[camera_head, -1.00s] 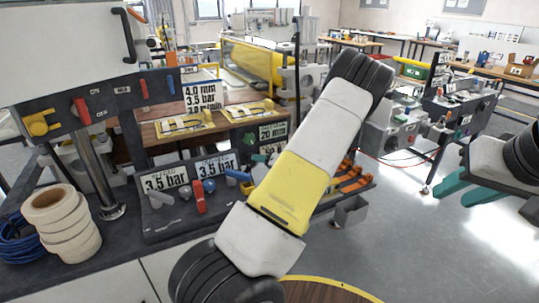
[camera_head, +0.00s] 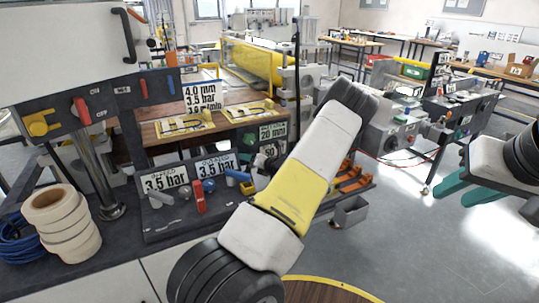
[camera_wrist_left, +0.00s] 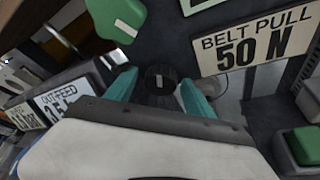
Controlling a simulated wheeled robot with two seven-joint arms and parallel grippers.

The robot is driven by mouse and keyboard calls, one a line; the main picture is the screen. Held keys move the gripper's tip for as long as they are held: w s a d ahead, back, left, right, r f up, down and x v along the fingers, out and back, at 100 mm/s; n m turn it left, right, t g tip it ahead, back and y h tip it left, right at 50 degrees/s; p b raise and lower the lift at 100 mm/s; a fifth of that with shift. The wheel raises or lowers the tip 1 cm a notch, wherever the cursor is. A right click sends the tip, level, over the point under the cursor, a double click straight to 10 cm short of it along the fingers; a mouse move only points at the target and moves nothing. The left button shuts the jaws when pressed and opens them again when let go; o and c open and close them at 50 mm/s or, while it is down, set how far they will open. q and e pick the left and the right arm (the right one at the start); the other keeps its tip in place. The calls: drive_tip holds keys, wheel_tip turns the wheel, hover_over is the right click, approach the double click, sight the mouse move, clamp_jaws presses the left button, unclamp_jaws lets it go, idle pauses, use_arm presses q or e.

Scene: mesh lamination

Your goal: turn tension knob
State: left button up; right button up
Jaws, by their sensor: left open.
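A round black knob (camera_wrist_left: 160,80) with a white mark, likely the tension knob, sits on the dark panel beside the "BELT PULL 50 N" sign (camera_wrist_left: 254,45) in the left wrist view. My left gripper (camera_wrist_left: 158,92) is open, with one teal fingertip on either side of the knob. I cannot tell whether the fingers touch it. My right gripper (camera_head: 470,190) is open and empty over the floor at the right.
A green button (camera_wrist_left: 305,143) is at the right of the left wrist view, and a green part (camera_wrist_left: 115,25) at the upper left. In the head view, a red lever (camera_head: 200,197) and pressure signs (camera_head: 165,178) are left of my arm. Tape rolls (camera_head: 62,222) stand at the left.

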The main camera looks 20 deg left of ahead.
use_arm(q)
clamp_jaws()
drive_tip(key=m+g+y, duration=0.1)
drive_tip(key=m, duration=0.2)
drive_tip(key=shift+f+m+y, duration=0.1)
drive_tip(key=shift+m+y, duration=0.2)
drive_tip(key=shift+y, duration=0.1)
drive_tip(key=m+y, duration=0.2)
drive_tip(key=m, duration=0.2)
drive_tip(key=shift+m, duration=0.3)
drive_tip(key=m+y, duration=0.1)
drive_tip(key=m, duration=0.1)
drive_tip(key=m+t, duration=0.1)
drive_tip(key=m, duration=0.1)
drive_tip(key=shift+s+m+y, duration=0.1)
drive_tip(key=shift+m+y, duration=0.2)
drive_tip(key=shift+y, duration=0.1)
drive_tip(key=m+t, duration=0.1)
drive_tip(key=m, duration=0.1)
drive_tip(key=m+t, duration=0.1)
drive_tip(key=m, duration=0.2)
drive_tip(key=shift+m+y, duration=0.3)
drive_tip(key=shift+y, duration=0.1)
drive_tip(key=shift+t, duration=0.3)
